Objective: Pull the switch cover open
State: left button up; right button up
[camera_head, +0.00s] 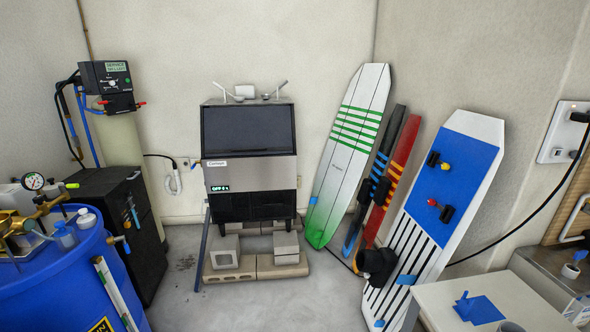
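The ice maker (249,160) stands on concrete blocks against the back wall. I cannot make out a separate switch cover on the machine at this size. A white wall plate (556,140) with black plugs is on the right wall. Neither of my grippers shows in the head view.
Several boards, including a green-striped one (350,150) and a blue one (440,190), lean right of the machine. A blue barrel (75,285) and black cabinet (135,220) stand left. A white table (450,300) is front right. Floor before the blocks (265,305) is clear.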

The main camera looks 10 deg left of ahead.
aim_at(220, 202)
jog(key=i+u, duration=0.35)
jog(key=i, duration=0.45)
jog(key=i+l+u, duration=0.2)
jog(key=i, duration=0.6)
jog(key=i+j+u, duration=0.15)
jog(key=i, duration=0.65)
jog(key=i+j+z, duration=0.1)
jog(key=i, duration=0.35)
jog(key=i+j+z, duration=0.1)
jog(key=i, duration=0.3)
